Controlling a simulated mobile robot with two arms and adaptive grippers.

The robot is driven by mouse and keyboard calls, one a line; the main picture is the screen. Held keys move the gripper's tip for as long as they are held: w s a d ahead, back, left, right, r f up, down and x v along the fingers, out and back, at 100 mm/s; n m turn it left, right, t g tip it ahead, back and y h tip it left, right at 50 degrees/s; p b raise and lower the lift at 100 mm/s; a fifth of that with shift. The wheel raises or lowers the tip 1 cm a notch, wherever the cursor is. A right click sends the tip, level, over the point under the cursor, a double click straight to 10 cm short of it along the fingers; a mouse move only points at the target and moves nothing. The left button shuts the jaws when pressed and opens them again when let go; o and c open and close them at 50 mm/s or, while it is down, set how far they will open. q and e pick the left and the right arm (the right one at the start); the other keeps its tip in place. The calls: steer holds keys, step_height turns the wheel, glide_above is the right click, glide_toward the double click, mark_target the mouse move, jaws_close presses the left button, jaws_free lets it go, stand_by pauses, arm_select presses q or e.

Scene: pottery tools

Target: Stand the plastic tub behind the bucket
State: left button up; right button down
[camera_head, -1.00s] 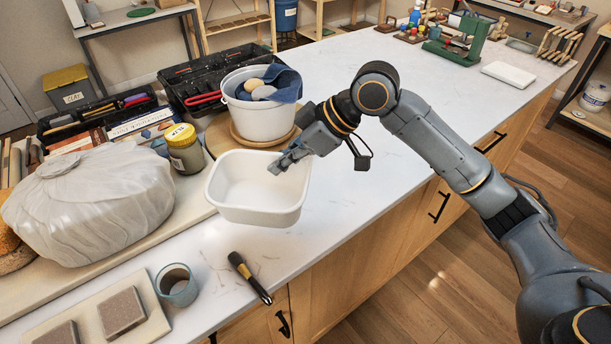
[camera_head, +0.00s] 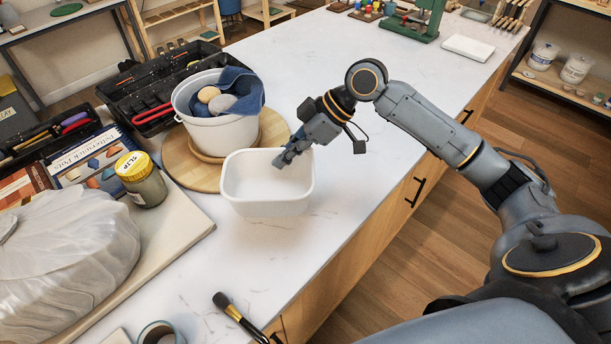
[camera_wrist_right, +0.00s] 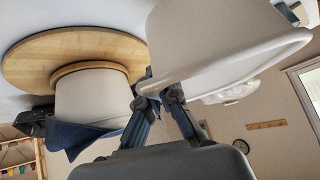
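The white plastic tub (camera_head: 268,196) is a rectangular open container. It shows in the head view over the counter, in front of and to the right of the bucket, and appears upright and lifted. My right gripper (camera_head: 283,160) is shut on the tub's right far rim. In the right wrist view the fingers (camera_wrist_right: 160,93) pinch the rim of the tub (camera_wrist_right: 205,50). The bucket (camera_head: 212,132) is white and round, with a blue cloth and rounded lumps in it. It stands on a round wooden board (camera_head: 180,165). My left gripper is not in view.
A slip jar (camera_head: 145,185), a plastic-covered lump (camera_head: 70,245) and a brush (camera_head: 238,316) lie to the left and front. A black toolbox (camera_head: 150,95) is behind the bucket on the left. The white counter (camera_head: 330,70) is clear to the bucket's right and beyond.

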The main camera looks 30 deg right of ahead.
mark_target(304, 168)
steer(key=d+f, duration=0.2)
steer(key=f, duration=0.1)
steer(key=d+f+p, duration=0.1)
steer(key=d+f, duration=0.1)
steer(key=shift+s, duration=0.35)
steer(key=f, duration=0.1)
steer(key=f+p, duration=0.1)
steer(key=f, duration=0.1)
steer(key=shift+s+d+f, duration=0.1)
steer(key=shift+d, duration=0.2)
steer(key=shift+f+p, duration=0.3)
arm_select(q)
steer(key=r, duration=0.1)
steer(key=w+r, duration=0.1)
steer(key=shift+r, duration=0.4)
arm_select(e)
steer(key=c, duration=1.5)
jaws_free()
steer(key=shift+f, duration=0.1)
